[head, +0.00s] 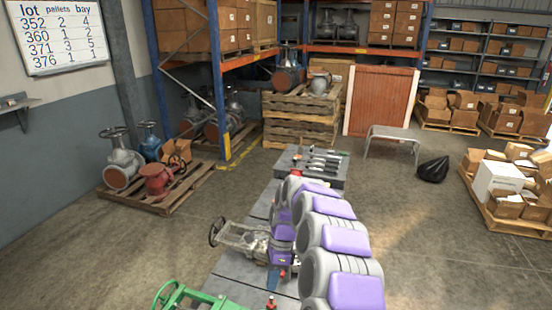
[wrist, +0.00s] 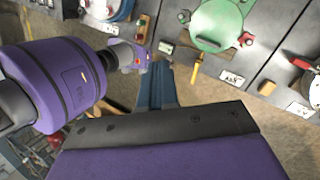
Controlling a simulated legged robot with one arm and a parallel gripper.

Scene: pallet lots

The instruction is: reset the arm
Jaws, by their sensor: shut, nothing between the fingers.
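My arm, in grey and purple segments, rises from the bottom right of the head view and folds back down over a long grey bench (head: 262,208). My gripper (head: 282,272) is low over the bench, small and partly hidden by the arm; it is shut and empty. In the wrist view, purple and black parts of my arm fill the left and bottom. The bench top (wrist: 283,80) shows there beyond them.
A grey valve with handwheel (head: 240,238) and a green valve (head: 185,297) are on the bench near my gripper. Several tools (head: 322,162) lie at its far end. A valve pallet (head: 158,190) stands left; boxes (head: 497,180) stand right.

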